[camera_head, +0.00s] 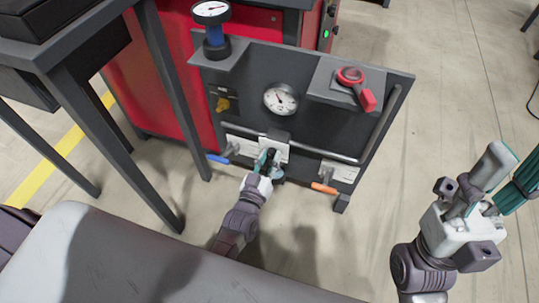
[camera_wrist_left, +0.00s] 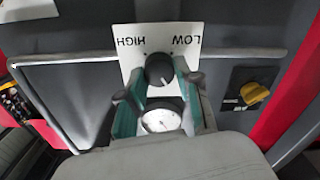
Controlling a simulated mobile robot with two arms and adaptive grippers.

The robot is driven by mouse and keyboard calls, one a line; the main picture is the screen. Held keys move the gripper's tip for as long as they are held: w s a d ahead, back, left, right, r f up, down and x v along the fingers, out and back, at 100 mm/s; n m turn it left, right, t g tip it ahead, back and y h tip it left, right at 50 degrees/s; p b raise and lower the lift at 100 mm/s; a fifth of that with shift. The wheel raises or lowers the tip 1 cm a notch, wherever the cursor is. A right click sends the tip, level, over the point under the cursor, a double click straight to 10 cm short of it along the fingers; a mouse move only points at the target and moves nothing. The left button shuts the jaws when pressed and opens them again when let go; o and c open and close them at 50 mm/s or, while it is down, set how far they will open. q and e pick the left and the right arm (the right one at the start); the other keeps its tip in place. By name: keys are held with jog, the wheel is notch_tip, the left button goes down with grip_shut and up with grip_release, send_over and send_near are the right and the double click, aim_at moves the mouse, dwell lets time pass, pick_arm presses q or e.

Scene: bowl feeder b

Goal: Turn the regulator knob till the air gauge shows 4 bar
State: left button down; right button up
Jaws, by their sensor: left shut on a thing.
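The black regulator knob (camera_wrist_left: 158,69) sits on a white plate (camera_wrist_left: 127,52) marked HIGH and LOW, upside down in the left wrist view. Its pale pointer line points toward the bottom of that view. My left gripper (camera_head: 268,160) is shut on the knob, its teal fingers (camera_wrist_left: 160,75) on either side. In the head view the knob is partly hidden by the gripper. The round white air gauge (camera_head: 281,99) is on the dark panel above the knob; it also shows in the left wrist view (camera_wrist_left: 160,117). Its value is too small to read. My right gripper (camera_head: 515,185) is in the air at the right, away from the panel.
A blue device with a dial (camera_head: 214,28) and a red-handled part (camera_head: 356,84) sit on the panel's upper ledges. A yellow valve (camera_head: 223,104) is at left. A bar (camera_head: 315,153) crosses the panel.

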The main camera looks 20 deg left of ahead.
pick_arm(q)
jog(key=c, duration=0.8)
grip_release()
jog(key=s, duration=1.2)
jog(key=shift+a, duration=0.2)
